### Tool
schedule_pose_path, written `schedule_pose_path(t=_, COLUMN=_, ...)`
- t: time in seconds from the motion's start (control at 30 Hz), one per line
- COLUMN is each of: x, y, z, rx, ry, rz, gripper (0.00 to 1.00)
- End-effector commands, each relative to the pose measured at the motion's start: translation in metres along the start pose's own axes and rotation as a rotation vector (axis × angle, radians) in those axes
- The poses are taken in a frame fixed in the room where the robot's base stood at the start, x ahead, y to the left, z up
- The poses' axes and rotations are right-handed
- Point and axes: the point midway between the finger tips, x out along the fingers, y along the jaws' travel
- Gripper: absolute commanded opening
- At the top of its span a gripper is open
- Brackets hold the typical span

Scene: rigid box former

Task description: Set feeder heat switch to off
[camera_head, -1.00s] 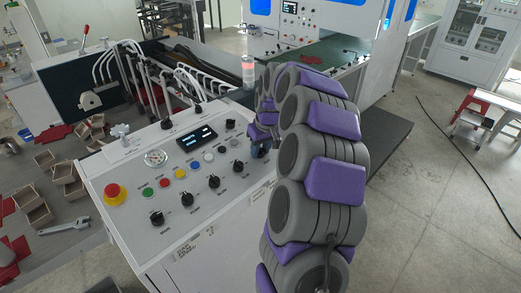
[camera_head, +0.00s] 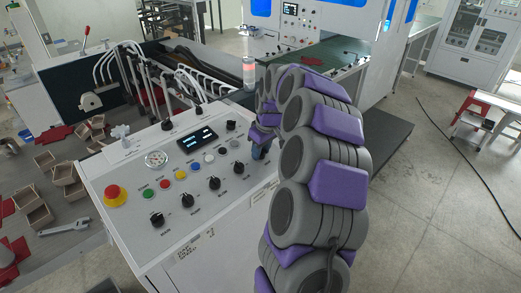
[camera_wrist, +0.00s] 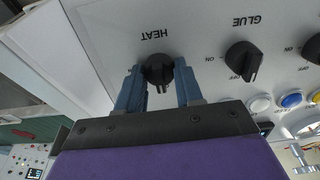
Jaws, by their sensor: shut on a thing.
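The heat switch (camera_wrist: 158,70) is a black rotary knob on the white panel, under an upside-down HEAT label in the wrist view. My gripper (camera_wrist: 157,75) has its two blue-grey fingers on either side of it, shut on the knob. Its narrow pointer faces down in the wrist view, toward my gripper's body. The switch's OFF and ON marks are hidden. In the head view my gripper (camera_head: 260,151) is at the panel's right end, partly behind my arm, and the heat switch cannot be made out there.
The GLUE knob (camera_wrist: 241,61) sits to the right of the heat switch in the wrist view, apart from my fingers. More black knobs, coloured buttons, a display (camera_head: 197,138) and a red emergency button (camera_head: 115,194) share the panel. Open floor lies to the right.

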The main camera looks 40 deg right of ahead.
Motion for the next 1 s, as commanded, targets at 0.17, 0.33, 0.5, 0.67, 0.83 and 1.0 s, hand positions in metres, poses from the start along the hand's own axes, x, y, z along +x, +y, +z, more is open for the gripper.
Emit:
schedule_pose_path(t=0.17, x=0.001, y=0.000, z=0.001, rx=0.000, ry=-0.004, rz=-0.002, gripper=0.50)
schedule_pose_path(t=0.33, x=0.001, y=0.000, z=0.001, rx=0.001, ry=-0.003, rz=-0.002, gripper=0.61)
schedule_pose_path(t=0.5, x=0.000, y=-0.001, z=0.001, rx=0.001, ry=-0.002, rz=-0.001, gripper=0.61)
schedule_pose_path(t=0.67, x=-0.009, y=0.000, z=0.000, rx=0.001, ry=0.000, rz=0.001, gripper=0.61)
schedule_pose_path(t=0.83, x=-0.039, y=0.000, z=0.000, rx=0.001, ry=0.000, rz=0.001, gripper=0.61)
schedule_pose_path(t=1.0, x=-0.079, y=0.001, z=-0.001, rx=0.002, ry=0.004, rz=0.003, gripper=0.61)
